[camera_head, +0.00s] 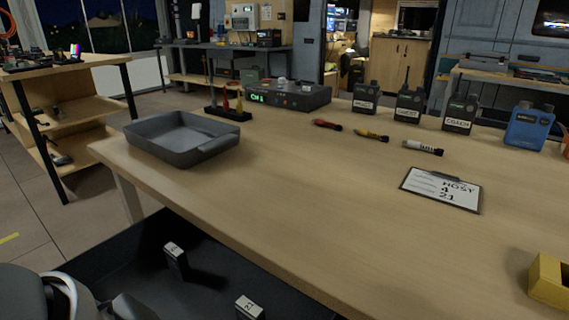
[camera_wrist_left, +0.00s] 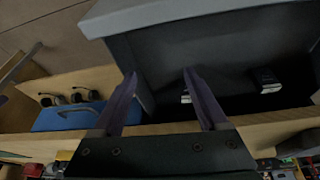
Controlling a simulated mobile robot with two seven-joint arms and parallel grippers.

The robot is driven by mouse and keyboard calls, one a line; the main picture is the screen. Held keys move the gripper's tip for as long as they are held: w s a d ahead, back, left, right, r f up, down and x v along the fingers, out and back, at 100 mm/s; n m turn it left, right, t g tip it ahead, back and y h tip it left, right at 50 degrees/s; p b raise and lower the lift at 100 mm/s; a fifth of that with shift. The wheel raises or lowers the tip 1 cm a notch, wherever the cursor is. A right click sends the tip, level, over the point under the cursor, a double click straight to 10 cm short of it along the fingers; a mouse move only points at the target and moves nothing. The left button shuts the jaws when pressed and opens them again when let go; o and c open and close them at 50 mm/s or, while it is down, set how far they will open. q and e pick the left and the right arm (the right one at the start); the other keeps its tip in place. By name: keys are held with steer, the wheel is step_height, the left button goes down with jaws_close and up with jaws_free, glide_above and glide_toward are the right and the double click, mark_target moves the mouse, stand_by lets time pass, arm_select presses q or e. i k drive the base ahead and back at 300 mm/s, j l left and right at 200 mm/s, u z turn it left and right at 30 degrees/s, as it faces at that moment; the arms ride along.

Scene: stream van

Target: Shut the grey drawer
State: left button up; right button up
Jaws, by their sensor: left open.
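The grey drawer (camera_head: 120,262) stands pulled out below the front edge of the table, at the lower left of the head view. Its dark inside holds two small labelled blocks, one upright (camera_head: 174,256) and one (camera_head: 249,307) near the bottom edge. In the left wrist view the drawer's light grey rim (camera_wrist_left: 200,14) crosses the top, with the dark inside below it. My left gripper (camera_wrist_left: 158,76) is open and empty, its fingertips in front of the drawer's corner and inside; contact cannot be told. My right gripper is not in view.
The wooden table (camera_head: 300,190) carries a grey tray (camera_head: 182,140), a clipboard (camera_head: 442,189), several radios and a yellow object (camera_head: 549,281). A wooden shelf unit (camera_head: 70,110) stands at the left. A blue case (camera_wrist_left: 66,117) shows left in the wrist view. The table's front middle is bare.

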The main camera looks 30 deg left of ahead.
mark_target(133, 261)
steer(key=k+j+u, duration=0.6)
steer(key=j+u, duration=0.25)
steer(key=k+l+u, duration=0.1)
steer(key=l, duration=0.25)
steer(key=k+l+u, duration=0.1)
steer(key=k+l, duration=0.15)
